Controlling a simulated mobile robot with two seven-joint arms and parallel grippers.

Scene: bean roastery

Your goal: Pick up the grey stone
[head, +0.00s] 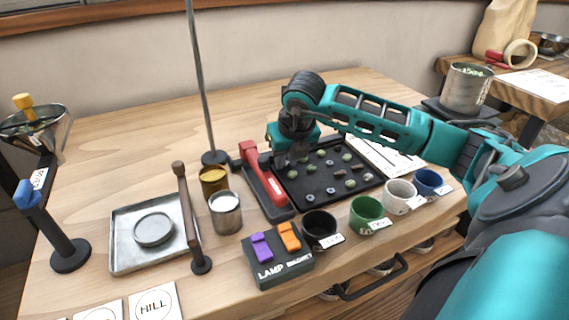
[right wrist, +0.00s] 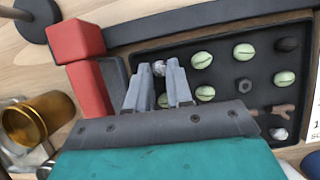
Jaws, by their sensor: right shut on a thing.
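A black tray (head: 342,196) lies on the wooden table and holds green beans, dark pieces and small stones. My right gripper (head: 283,162) reaches down over the tray's back left corner. In the right wrist view its two grey fingers (right wrist: 163,72) point at the tray's corner and are shut on a small grey stone (right wrist: 158,68). The fingers hide most of the stone. Another pale grey lump (right wrist: 279,133) lies in the tray at the right of that view. My left gripper is not in view.
A red and black tool (head: 262,182) stands close to the tray's left side. Black, green (head: 367,214), white and blue (head: 428,181) cups line the front. A metal stand pole (head: 203,90) rises behind. The table's back left is clear.

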